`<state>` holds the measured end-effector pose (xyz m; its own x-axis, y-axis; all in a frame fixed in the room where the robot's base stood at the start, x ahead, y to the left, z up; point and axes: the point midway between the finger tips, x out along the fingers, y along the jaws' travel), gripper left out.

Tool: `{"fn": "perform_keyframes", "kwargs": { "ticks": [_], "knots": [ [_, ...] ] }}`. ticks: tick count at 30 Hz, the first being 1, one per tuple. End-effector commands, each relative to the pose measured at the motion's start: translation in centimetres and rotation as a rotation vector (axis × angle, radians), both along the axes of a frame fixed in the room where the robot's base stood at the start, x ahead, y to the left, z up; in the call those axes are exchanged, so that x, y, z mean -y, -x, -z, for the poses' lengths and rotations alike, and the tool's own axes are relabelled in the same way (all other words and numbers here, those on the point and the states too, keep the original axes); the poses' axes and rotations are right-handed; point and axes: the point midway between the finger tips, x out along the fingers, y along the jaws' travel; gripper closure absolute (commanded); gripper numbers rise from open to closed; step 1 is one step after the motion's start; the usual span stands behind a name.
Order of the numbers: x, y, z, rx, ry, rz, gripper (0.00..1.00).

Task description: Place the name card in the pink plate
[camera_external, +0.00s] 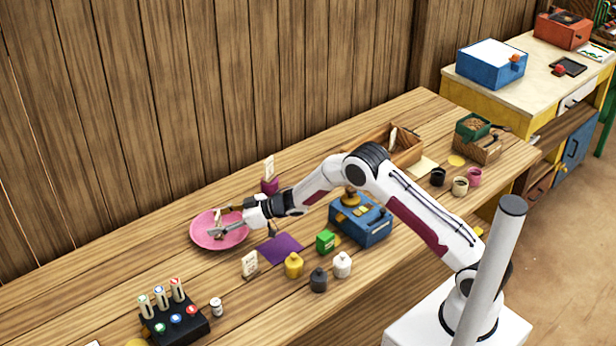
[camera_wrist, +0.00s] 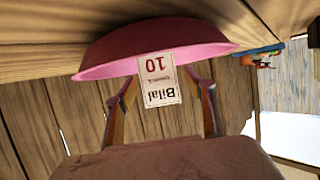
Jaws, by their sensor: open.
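The pink plate (camera_external: 236,238) lies on the wooden bench below the end of my arm. My gripper (camera_external: 222,224) is over the plate with its fingers apart. In the wrist view the name card (camera_wrist: 158,83), white with "Bilal" and "10" upside down, stands between the open fingers of my gripper (camera_wrist: 164,90), with gaps at both sides. It overlaps the rim of the pink plate (camera_wrist: 105,66) in that view. In the external view the card (camera_external: 218,214) is small and partly hidden by the fingers. I cannot tell whether its lower edge touches the plate.
A card in a purple holder (camera_external: 270,186) stands behind my wrist. A blue box (camera_external: 362,222) stands under my forearm. The bench left of the plate is clear.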

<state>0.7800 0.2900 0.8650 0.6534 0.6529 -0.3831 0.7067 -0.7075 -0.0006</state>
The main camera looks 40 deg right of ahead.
Motion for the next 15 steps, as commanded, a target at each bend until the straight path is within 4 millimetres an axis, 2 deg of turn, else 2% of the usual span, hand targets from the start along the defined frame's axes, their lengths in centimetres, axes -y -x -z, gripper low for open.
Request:
{"fn": "perform_keyframes", "kwargs": {
  "ticks": [10, 15],
  "knots": [
    [0.0, 0.0, -0.09, 0.0, 0.0, 0.0, 0.46],
    [-0.01, -0.02, -0.97, 0.001, 0.0, 0.0, 0.46]
  ]
}}
